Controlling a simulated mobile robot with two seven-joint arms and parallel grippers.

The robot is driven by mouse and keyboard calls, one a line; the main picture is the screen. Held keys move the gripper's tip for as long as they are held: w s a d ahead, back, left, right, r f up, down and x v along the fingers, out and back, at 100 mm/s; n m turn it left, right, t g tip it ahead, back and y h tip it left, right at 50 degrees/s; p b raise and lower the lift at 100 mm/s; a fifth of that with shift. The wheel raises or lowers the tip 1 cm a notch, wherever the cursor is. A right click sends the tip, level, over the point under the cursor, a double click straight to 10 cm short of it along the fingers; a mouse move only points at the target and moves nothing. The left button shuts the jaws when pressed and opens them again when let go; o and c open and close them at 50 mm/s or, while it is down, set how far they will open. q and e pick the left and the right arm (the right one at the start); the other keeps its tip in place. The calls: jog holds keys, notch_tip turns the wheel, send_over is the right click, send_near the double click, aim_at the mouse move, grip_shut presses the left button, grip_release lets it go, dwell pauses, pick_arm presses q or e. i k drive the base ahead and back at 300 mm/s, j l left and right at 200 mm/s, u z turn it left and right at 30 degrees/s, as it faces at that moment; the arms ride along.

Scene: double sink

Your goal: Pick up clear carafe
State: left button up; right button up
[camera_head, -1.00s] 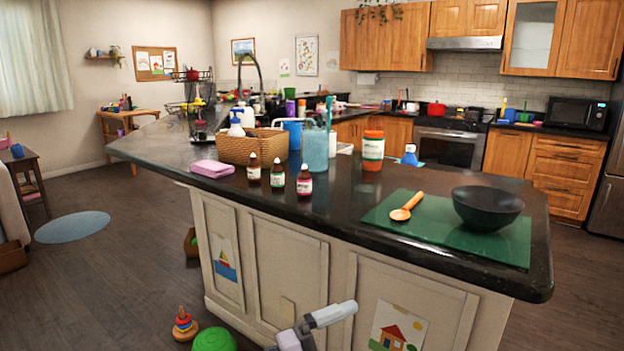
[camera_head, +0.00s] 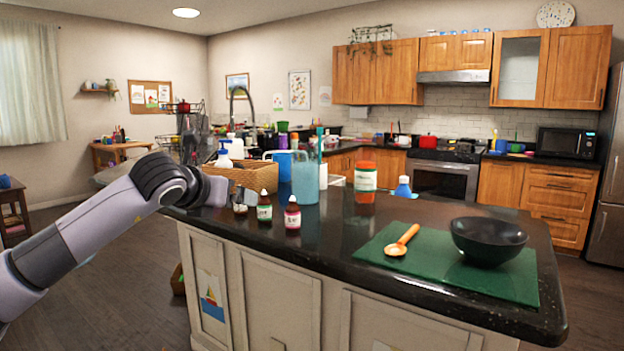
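The carafe (camera_head: 305,183), a translucent bluish pitcher, stands upright on the dark counter of the island, behind the small bottles. A teal stick-like thing (camera_head: 320,148) shows at its top, in or behind it. My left arm reaches in from the left over the counter's edge. Its gripper end (camera_head: 216,190) is left of the carafe, clearly apart from it, beside the basket and the leftmost small bottle. The fingers are not clear enough to tell open from shut. My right gripper is out of view.
A green mat (camera_head: 375,250) holds a wooden spoon (camera_head: 403,241) and black bowl (camera_head: 488,240).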

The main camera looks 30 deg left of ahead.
aim_at(306, 162)
jog(key=i+l, duration=0.1)
jog(key=i, duration=0.75)
